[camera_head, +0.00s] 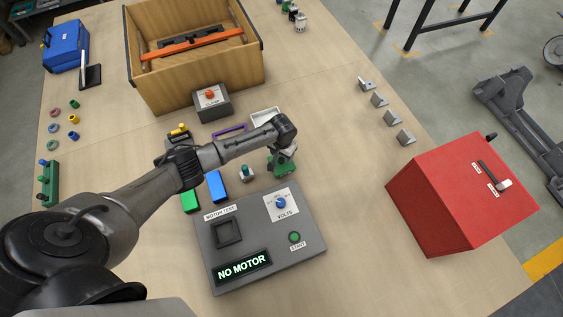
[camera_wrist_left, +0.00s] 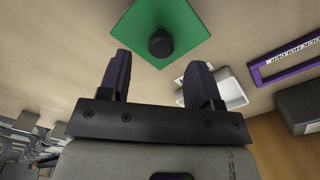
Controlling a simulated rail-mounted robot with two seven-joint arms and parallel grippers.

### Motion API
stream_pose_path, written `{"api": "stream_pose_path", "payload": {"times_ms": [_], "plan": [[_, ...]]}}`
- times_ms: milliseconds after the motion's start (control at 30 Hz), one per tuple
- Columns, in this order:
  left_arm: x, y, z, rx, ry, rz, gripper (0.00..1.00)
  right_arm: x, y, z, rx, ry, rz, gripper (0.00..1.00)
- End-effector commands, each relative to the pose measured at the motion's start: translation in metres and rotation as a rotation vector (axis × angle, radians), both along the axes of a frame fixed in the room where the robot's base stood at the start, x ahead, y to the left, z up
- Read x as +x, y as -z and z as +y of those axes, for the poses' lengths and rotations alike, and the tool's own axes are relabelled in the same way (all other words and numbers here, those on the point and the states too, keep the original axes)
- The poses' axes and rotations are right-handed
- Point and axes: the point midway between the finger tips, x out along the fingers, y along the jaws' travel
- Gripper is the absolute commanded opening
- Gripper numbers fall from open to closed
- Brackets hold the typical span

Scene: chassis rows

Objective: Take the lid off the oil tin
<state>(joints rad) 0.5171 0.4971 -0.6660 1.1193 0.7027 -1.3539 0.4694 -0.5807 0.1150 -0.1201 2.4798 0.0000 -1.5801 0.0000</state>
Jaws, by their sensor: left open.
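The green oil tin (camera_head: 281,168) stands on the table behind the motor test box, partly hidden by my left gripper. In the left wrist view, its square green top (camera_wrist_left: 180,28) carries a round black knob (camera_wrist_left: 160,42), apparently the lid's. My left gripper (camera_head: 284,155) is at the tin in the head view. In the wrist view its two fingers (camera_wrist_left: 160,78) are apart with nothing between them, and the knob lies just beyond the tips, between their lines. Whether a finger touches the tin I cannot tell. My right gripper is not in view.
The grey motor test box (camera_head: 312,232) is in front of the tin. A white tray (camera_head: 266,118) and a purple frame (camera_head: 230,131) lie behind it. A red box (camera_head: 450,190) is at right; the table between is clear.

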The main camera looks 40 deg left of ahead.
Motion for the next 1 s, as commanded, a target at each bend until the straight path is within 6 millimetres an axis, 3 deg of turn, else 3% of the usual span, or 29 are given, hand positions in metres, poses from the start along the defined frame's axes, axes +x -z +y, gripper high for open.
{"api": "stream_pose_path", "payload": {"times_ms": [300,633,1000], "plan": [[-0.004,0.039,0.0,0.0,-0.001,0.002,0.58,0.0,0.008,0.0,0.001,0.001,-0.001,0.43],[-0.004,0.042,0.0,0.0,0.0,0.001,0.58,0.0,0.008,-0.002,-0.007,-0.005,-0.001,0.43],[-0.004,0.042,0.0,0.0,0.0,0.001,0.23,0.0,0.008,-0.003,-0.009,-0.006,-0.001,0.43]]}}
